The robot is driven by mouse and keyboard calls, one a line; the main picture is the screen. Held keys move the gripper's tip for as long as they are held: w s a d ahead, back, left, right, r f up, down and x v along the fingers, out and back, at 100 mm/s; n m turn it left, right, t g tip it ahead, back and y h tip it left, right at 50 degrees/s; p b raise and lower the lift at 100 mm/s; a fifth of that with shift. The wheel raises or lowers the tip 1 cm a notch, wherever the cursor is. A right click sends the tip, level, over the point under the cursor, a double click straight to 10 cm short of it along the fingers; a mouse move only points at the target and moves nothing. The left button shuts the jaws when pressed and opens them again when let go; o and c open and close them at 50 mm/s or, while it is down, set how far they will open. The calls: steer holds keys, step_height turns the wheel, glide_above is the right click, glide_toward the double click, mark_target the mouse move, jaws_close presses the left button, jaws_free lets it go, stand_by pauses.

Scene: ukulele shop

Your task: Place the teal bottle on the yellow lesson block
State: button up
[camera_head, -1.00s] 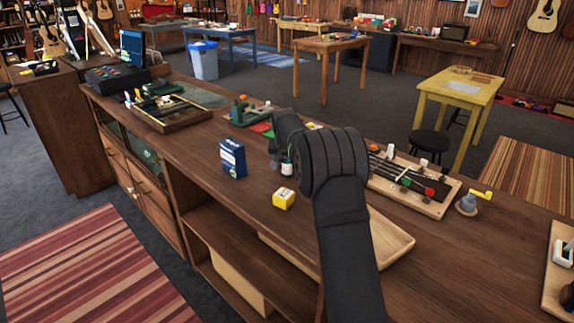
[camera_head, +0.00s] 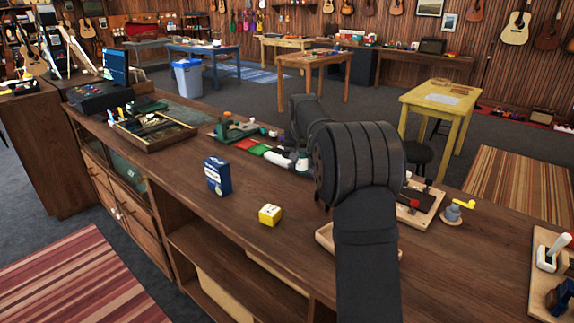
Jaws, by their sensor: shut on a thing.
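The yellow lesson block (camera_head: 270,215) is a small cube on the brown counter, near its front edge. My gripper (camera_head: 288,158) is mostly hidden behind my own dark arm, above the counter and behind and right of the block. It is shut on the teal bottle (camera_head: 301,163), of which only a small pale part shows beside the arm. The bottle's teal body and its exact tilt cannot be made out. The bottle is apart from the block.
A blue box (camera_head: 217,176) stands upright left of the block. Red and green pieces and a green tool (camera_head: 236,130) lie behind. A wooden tray (camera_head: 324,238) is partly hidden by my arm. A grey piece with a yellow handle (camera_head: 453,213) is at right. Counter around the block is clear.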

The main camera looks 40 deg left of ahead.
steer(key=shift+w+d+r, duration=0.1)
steer(key=shift+d+r, duration=0.2)
steer(key=shift+d, duration=0.15)
steer(key=s+d+r+n, duration=0.2)
steer(key=s+d+r, duration=0.3)
steer(key=s+d, duration=0.55)
glide_above(270, 206)
steer(key=s+d, duration=0.1)
steer(key=f, duration=0.7)
steer(key=shift+s+d+f, duration=0.1)
steer(key=shift+d+f, duration=0.1)
steer(key=shift+a+f, duration=0.1)
steer(key=shift+f, duration=1.95)
steer(key=shift+f, duration=0.15)
steer(key=o, duration=1)
